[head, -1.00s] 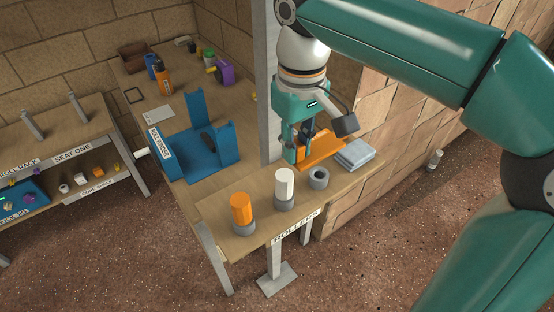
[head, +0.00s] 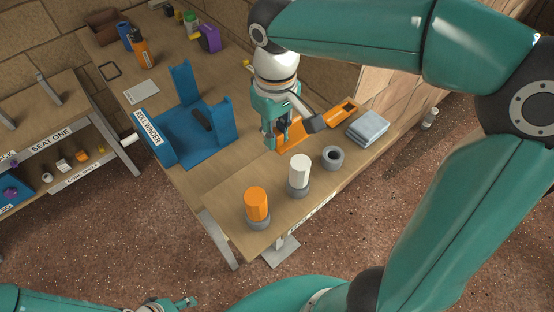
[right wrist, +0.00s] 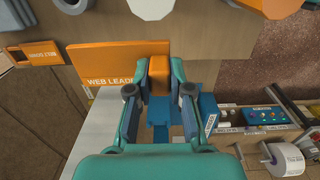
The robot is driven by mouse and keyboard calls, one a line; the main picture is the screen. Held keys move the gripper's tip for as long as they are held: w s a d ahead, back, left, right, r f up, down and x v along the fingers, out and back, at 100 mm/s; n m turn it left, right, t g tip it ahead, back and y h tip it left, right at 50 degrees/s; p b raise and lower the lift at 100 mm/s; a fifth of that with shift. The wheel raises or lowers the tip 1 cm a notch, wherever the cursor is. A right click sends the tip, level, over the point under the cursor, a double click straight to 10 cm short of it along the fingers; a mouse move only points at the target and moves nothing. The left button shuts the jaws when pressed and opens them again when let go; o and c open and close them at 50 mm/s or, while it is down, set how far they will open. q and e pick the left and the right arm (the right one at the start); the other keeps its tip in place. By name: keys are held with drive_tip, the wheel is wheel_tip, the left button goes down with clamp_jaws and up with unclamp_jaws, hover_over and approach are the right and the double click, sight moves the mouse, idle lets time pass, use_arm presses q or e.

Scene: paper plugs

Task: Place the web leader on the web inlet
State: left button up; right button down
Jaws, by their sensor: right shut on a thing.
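The web leader is an orange plate with lettering on its face, seen in the right wrist view (right wrist: 115,75) and in the head view (head: 293,138). My right gripper (head: 273,142) is shut on an orange block at the plate's end; in the right wrist view its fingers (right wrist: 159,82) close on both sides of that block. The fingers hide part of the lettering. My left gripper (head: 188,302) is at the bottom edge of the head view, low and far from the bench; its fingers are too small to judge. I cannot tell which part is the web inlet.
The blue roll winder (head: 190,140) stands left of my right gripper. An orange slotted piece (head: 343,108) and a folded grey cloth (head: 367,128) lie to the right. Orange (head: 257,204) and white (head: 299,171) rollers and a grey ring (head: 332,157) stand near the front edge.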

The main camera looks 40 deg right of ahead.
sight(277, 171)
wheel_tip(277, 171, down, 9)
drive_tip(key=shift+s+f, duration=0.15)
drive_tip(key=shift+f, duration=0.05)
idle(0.3)
drive_tip(key=c, duration=1.1)
unclamp_jaws()
drive_tip(key=shift+f, duration=0.1)
drive_tip(key=shift+o, duration=0.2)
